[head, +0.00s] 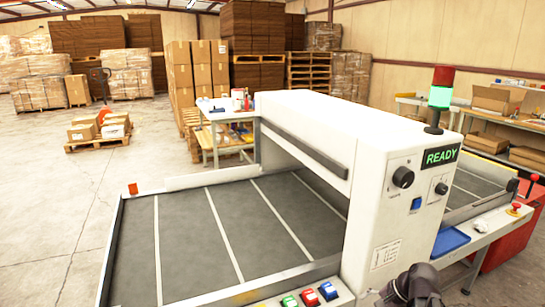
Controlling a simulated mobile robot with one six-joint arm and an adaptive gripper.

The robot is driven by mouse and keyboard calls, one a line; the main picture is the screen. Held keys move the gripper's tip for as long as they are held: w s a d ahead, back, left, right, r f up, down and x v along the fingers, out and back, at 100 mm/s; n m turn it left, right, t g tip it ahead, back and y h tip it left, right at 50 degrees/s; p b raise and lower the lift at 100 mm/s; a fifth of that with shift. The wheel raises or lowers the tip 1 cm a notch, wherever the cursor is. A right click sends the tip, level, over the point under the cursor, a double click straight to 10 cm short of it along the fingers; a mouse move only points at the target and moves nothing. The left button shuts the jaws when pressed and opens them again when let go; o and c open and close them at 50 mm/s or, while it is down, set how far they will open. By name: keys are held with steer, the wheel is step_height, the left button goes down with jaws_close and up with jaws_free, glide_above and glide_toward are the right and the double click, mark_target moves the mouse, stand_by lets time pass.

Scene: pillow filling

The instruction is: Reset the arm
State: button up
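A dark grey, rounded part of my arm, which looks like my gripper (412,287), shows at the bottom edge of the head view, right of centre. It is in front of the lower part of the white machine (385,215). Its fingertips cannot be made out, so I cannot tell if it is open or shut, or whether it holds anything. The rest of my arm is out of view. The machine's display (440,157) reads READY, and its stack light (440,97) glows green under a red cap.
The machine's grey belt (180,240) is empty. Coloured buttons (309,297) sit on its front edge. A blue tray (449,241) lies on a ledge at the right. A work table (225,114), pallets and stacked boxes stand behind. The floor at left (50,210) is clear.

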steer(key=s+a+f+n+g+h, duration=0.1)
steer(key=a+f+n+h, duration=0.15)
steer(key=a+n, duration=0.3)
steer(key=s+a+f+n+g+h, duration=0.1)
steer(key=s+a+n+g+h, duration=0.1)
steer(key=a+n+h, duration=0.3)
step_height(320, 180, up, 16)
steer(key=a+y+p, duration=0.1)
steer(key=p, duration=1.4)
steer(key=shift+w+p, duration=0.2)
steer(key=shift+p, duration=0.2)
